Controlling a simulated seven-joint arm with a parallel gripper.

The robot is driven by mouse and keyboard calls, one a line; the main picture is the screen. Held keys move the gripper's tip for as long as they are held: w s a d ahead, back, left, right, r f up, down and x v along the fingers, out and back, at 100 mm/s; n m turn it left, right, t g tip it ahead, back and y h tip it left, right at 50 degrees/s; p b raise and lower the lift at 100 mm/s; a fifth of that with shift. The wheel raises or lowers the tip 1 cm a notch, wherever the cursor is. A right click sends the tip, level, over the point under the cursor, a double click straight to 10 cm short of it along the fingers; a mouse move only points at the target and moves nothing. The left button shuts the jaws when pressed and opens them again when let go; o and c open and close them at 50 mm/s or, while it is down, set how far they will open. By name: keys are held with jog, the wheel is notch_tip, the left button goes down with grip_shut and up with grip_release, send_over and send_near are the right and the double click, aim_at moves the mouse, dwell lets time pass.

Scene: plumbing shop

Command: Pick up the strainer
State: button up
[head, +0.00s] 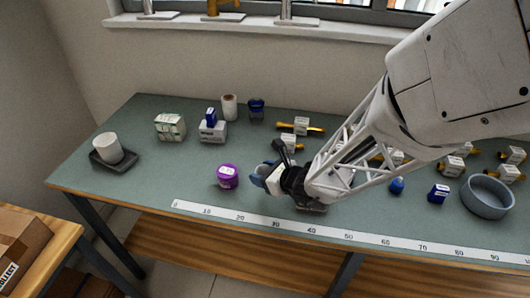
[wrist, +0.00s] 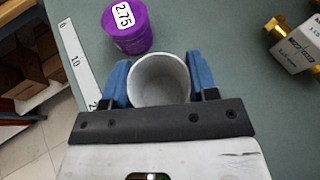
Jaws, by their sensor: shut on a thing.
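My gripper (head: 268,174) is low over the middle of the workbench, just right of a purple tub (head: 227,177). In the wrist view its two blue fingers (wrist: 159,76) are shut on the sides of a pale grey, round, hollow cup-shaped thing (wrist: 160,92). I cannot confirm from its shape that this is the strainer; no holes or mesh show. In the head view my gripper mostly hides it, and I cannot tell whether it touches the bench. The purple tub, marked 2.75, stands close ahead of the fingers in the wrist view (wrist: 127,30).
A white ruler strip (head: 300,226) runs along the bench's front edge. A grey round bowl (head: 487,197), blue items and several brass-ended valves stand to the right. A white cup (head: 107,148) on a dark tray, boxes (head: 170,127) and a roll (head: 229,107) stand left and behind.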

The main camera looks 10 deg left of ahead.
jog(key=shift+s+d, duration=0.25)
jog(key=shift+s, duration=0.2)
